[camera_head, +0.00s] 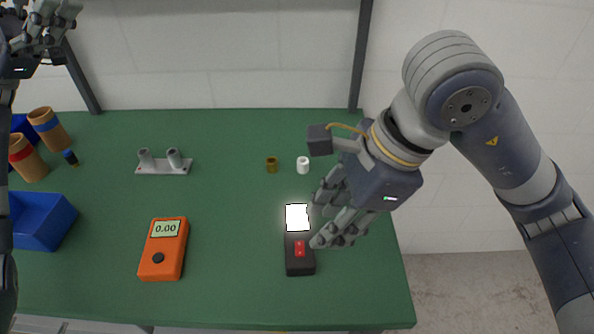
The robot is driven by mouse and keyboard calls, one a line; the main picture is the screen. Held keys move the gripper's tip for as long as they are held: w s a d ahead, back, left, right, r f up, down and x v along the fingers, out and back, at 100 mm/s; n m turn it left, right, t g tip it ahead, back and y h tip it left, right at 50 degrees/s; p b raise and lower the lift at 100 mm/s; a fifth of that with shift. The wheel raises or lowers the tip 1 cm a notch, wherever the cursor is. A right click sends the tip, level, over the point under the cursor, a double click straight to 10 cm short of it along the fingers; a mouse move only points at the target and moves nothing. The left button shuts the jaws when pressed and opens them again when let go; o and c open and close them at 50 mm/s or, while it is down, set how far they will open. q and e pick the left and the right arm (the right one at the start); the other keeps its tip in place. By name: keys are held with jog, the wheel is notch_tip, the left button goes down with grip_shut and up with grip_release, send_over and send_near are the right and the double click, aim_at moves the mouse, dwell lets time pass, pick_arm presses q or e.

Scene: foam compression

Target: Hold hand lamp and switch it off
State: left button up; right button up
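The hand lamp (300,262) lies on the green table. It has a black body, a red switch and a bright white lit panel (297,217). My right gripper (320,220) is at the lamp's right side, its fingers spread apart. One fingertip is close to the red switch and another is by the lit panel. I cannot tell whether either touches the lamp. My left gripper (45,28) is raised at the upper left corner, far from the lamp and partly cut off; its opening is unclear.
An orange meter reading 0.00 (163,250) lies left of the lamp. A grey two-post holder (163,165), a brass cylinder (272,164) and a white cylinder (303,165) stand behind. Brown cups (50,129) and a blue bin (45,222) are at the left.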

pick_arm(q)
jog(key=s+d+f+m+g+y, duration=0.1)
jog(key=d+f+g+y, duration=0.15)
jog(key=d, duration=0.55)
jog(key=d+f+m+g+y, duration=0.2)
jog(key=d+f+y, duration=0.1)
jog(key=d, duration=0.4)
jog(key=m+t+y, duration=0.3)
jog(key=t+y, duration=0.2)
jog(key=y, duration=1.5)
send_over(297, 218)
notch_tip(297, 218, down, 23)
jog(key=shift+g, duration=0.25)
notch_tip(297, 218, down, 10)
jog(key=shift+r, duration=0.1)
